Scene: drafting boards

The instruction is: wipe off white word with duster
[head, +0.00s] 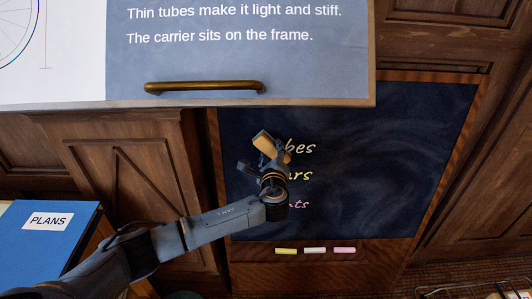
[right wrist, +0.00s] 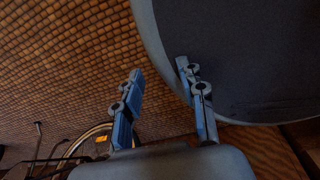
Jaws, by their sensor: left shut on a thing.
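My left gripper (head: 267,158) is shut on the duster (head: 263,143), a block with a tan wooden back, held in front of the dark chalkboard (head: 400,160). Whether the duster touches the board I cannot tell. The white word (head: 301,147) shows only its end, "bes", right of the duster; its start is hidden behind the duster and gripper or is gone. Below it are a yellow word (head: 300,175) ending "ars" and a pink word (head: 298,204) ending "ts", their starts hidden by my arm. My right gripper (right wrist: 163,92) is open and empty in the right wrist view.
Chalk sticks, yellow (head: 286,251), white (head: 315,250) and pink (head: 344,250), lie on the ledge below the board. A drafting board (head: 240,85) with a brass handle (head: 205,87) overhangs at top left. A blue "PLANS" box (head: 35,250) stands lower left. The board's right side is clear.

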